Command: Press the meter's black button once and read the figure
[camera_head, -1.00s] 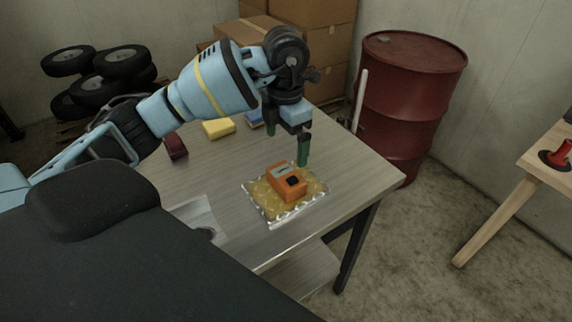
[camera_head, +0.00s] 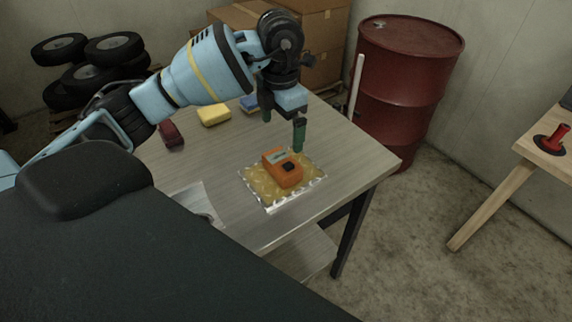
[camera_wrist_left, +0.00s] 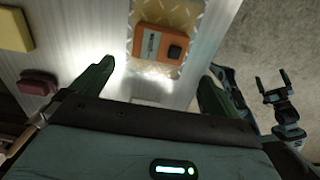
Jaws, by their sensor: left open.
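The orange meter (camera_head: 276,178) lies on a shiny yellow diamond-patterned plate (camera_head: 308,181) on the table. Its black button (camera_head: 289,166) and pale display (camera_head: 274,157) face up; I cannot make out a figure. The meter also shows in the left wrist view (camera_wrist_left: 164,29), with its button (camera_wrist_left: 175,52) uncovered. My left gripper (camera_head: 283,126) is open and empty, above and behind the meter, apart from it. In the left wrist view its green fingers stand wide apart below the meter. My right gripper (camera_wrist_left: 273,86) shows at that view's right edge, fingers apart and empty.
A yellow block (camera_head: 214,115), a dark red block (camera_head: 171,133) and a blue block (camera_head: 249,103) lie further back on the grey table (camera_head: 225,155). A red barrel (camera_head: 405,90) stands behind it. A wooden table (camera_head: 535,147) with a red object (camera_head: 553,138) is at right.

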